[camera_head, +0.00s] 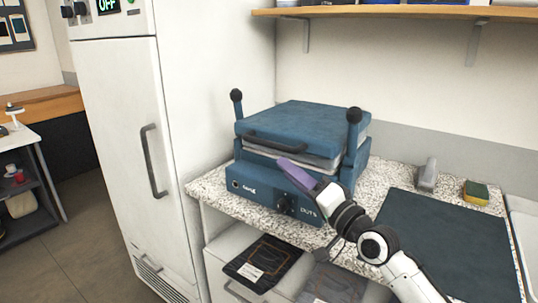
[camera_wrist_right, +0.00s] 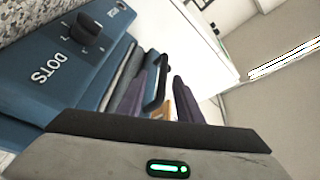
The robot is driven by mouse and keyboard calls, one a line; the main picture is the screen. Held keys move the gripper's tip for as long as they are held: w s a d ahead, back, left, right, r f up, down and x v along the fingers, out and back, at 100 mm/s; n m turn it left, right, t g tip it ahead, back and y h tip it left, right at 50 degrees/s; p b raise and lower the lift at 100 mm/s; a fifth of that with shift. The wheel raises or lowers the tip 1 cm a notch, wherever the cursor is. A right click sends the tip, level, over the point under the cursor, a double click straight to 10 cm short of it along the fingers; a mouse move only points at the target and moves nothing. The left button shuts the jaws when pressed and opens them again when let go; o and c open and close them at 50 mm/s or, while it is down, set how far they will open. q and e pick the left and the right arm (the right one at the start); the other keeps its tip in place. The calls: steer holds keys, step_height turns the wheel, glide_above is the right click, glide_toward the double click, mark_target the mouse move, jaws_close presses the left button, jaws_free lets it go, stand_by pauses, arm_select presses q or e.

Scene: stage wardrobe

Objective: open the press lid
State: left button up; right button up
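The blue press (camera_head: 262,196) stands on the speckled counter, with a dial and lettering on its front. Its lid (camera_head: 308,120) lies down, nearly flat, over a pale grey layer. A dark bar handle (camera_head: 275,143) runs along the lid's front edge. My right gripper (camera_head: 287,165) has its purple fingers just in front of the lid edge, below the handle's right part. In the right wrist view the fingers (camera_wrist_right: 160,92) are apart, and the handle (camera_wrist_right: 157,80) shows in the gap between them; contact cannot be told. My left gripper is not in view.
A tall white cabinet (camera_head: 110,120) stands close to the press's left. A dark mat (camera_head: 450,240), a sponge (camera_head: 476,191) and a grey object (camera_head: 427,176) lie to the right. A wooden shelf (camera_head: 420,12) hangs above. Dark folded items (camera_head: 262,262) are below the counter's front.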

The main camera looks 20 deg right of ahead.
mark_target(269, 144)
steer(key=shift+w+d+r+m, duration=0.15)
steer(key=shift+w+r, duration=0.25)
steer(key=shift+r, duration=0.1)
steer(key=shift+w+d+r+m, duration=0.15)
steer(key=shift+w+r, duration=0.25)
steer(key=shift+r, duration=0.1)
steer(key=x, duration=0.9)
jaws_close()
